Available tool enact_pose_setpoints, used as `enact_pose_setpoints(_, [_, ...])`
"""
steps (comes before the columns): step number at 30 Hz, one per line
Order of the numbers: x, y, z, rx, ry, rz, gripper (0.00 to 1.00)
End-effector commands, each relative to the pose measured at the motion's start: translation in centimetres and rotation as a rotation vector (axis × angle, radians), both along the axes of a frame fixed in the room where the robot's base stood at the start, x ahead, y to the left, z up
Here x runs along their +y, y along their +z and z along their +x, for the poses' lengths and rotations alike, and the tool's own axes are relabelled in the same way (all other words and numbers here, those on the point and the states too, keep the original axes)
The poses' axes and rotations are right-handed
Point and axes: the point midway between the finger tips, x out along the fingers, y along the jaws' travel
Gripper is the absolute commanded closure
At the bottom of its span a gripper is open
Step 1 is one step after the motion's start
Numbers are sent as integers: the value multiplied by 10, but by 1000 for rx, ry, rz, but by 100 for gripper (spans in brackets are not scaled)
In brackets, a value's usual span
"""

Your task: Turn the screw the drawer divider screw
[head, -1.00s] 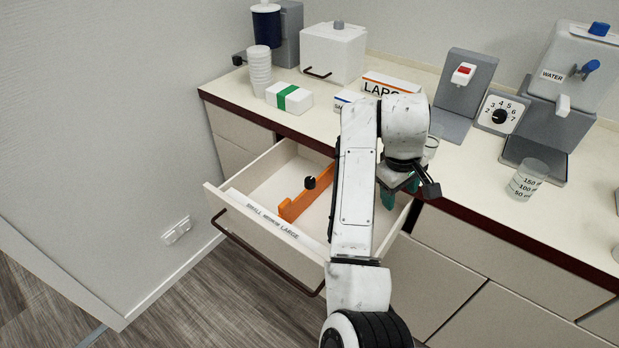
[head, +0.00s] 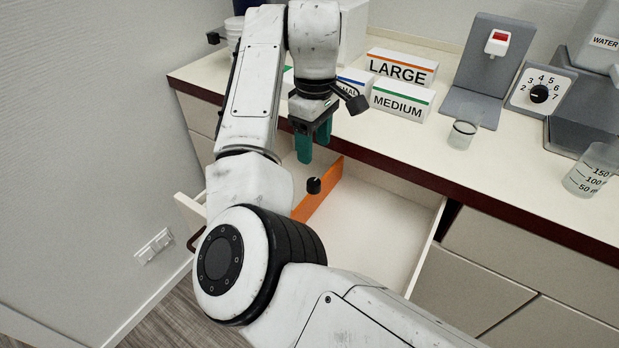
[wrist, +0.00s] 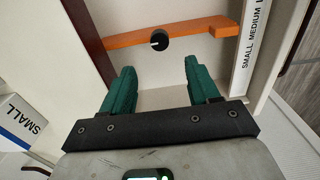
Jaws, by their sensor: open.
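The drawer divider is an orange bar (head: 322,192) standing across the open drawer (head: 374,225). Its screw is a black knob (head: 314,186) on the divider, with a white mark on its face in the wrist view (wrist: 159,40). My gripper (head: 312,150) has green fingers and hangs above the drawer, pointing down. In the wrist view the fingers (wrist: 155,88) are apart with nothing between them. The knob lies ahead of the fingertips, beyond the gap, and is not touched. My arm hides the left part of the drawer.
The drawer front has a size label (wrist: 256,35). LARGE (head: 402,68) and MEDIUM (head: 402,99) boxes stand on the counter behind the gripper. A small glass (head: 462,134), a dial (head: 539,93) and a beaker (head: 591,170) are to the right.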

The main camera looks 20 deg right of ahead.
Motion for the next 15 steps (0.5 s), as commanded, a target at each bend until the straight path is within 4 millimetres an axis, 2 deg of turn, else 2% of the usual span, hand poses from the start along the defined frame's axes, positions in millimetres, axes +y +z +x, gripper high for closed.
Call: enact_pose_setpoints(15, [0, -83, -1, 2, 0, 0, 40])
